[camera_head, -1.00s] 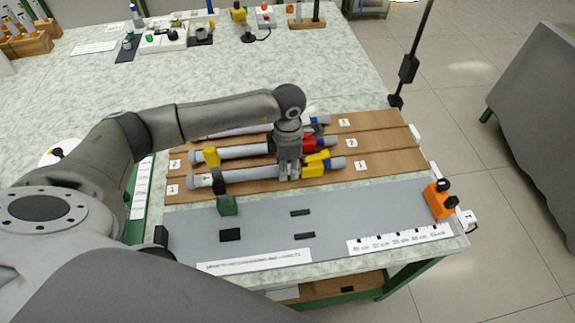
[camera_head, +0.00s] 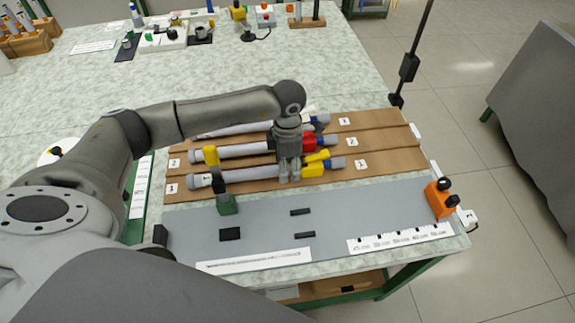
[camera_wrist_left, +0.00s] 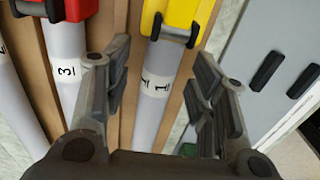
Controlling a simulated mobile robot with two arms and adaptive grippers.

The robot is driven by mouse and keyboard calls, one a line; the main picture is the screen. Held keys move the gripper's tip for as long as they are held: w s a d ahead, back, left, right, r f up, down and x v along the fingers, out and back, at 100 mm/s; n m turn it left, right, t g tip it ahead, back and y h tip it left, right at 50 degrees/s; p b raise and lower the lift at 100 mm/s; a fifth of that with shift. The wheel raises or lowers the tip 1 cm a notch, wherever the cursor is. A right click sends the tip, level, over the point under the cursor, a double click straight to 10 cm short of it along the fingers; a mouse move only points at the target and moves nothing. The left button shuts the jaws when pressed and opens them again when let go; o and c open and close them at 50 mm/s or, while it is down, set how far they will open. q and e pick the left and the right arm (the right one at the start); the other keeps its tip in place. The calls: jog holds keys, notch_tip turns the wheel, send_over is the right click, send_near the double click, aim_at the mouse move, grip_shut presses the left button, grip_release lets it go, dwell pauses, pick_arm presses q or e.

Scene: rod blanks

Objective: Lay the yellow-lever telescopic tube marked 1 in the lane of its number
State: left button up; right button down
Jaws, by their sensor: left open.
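The yellow-lever tube (camera_head: 235,174), grey-white with a dark end, lies along the nearest lane of the brown board (camera_head: 395,160). That lane bears number 1 cards at both ends. In the left wrist view its yellow lever block (camera_wrist_left: 178,15) and its printed 1 (camera_wrist_left: 156,84) show. My left gripper (camera_head: 289,179) is low over this tube, beside the yellow lever. In the left wrist view its fingers (camera_wrist_left: 162,75) are open, one on each side of the tube, with gaps showing. My right gripper is not in view.
A green-based post (camera_head: 227,205) with a yellow top and an orange block (camera_head: 438,200) stand on the grey plate (camera_head: 270,215) in front.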

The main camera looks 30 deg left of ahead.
pick_arm(q)
notch_tip(320, 180, up, 11)
dwell(0.3)
jog(key=shift+d, duration=0.1)
dwell(0.4)
